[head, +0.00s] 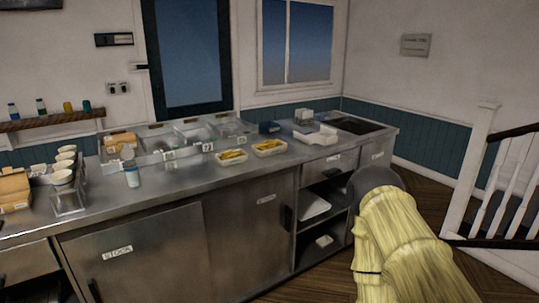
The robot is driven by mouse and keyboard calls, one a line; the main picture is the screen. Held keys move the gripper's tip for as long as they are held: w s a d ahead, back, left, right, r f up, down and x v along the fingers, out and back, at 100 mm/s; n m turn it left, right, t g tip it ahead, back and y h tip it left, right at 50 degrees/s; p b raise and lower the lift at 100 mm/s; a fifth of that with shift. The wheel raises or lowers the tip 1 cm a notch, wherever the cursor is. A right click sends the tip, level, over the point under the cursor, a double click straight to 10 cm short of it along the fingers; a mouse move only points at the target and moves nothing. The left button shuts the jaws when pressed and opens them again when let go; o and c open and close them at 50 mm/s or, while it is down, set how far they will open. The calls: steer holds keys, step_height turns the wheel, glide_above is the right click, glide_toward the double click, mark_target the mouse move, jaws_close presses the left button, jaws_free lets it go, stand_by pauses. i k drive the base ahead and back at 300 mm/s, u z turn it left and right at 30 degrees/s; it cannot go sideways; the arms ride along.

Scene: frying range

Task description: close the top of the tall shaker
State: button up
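A small upright container, which looks like the tall shaker (132,173), stands on the steel counter (185,188) at the left, in front of the steel trays. It has a pale body with a bluish lower part and a greyish top. It is too small here to tell whether the top is open or shut. My gripper is not in view, and nothing is seen touching the shaker.
White bowls (62,177) and brown boxes (14,188) stand left of the shaker. Two trays of yellow food (269,148) lie to its right. Steel bins (190,131) line the back. The counter's front strip is clear. A stair railing (480,150) stands at the right.

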mark_target(127, 153)
steer(key=u, duration=0.7)
steer(key=k, duration=1.05)
steer(key=u, duration=1.7)
steer(key=i, duration=1.75)
steer(key=z, duration=1.45)
steer(key=i, duration=1)
steer(key=z, duration=0.9)
steer(key=k, duration=0.5)
steer(key=u, duration=1)
steer(key=i, duration=0.1)
steer(key=z, duration=0.1)
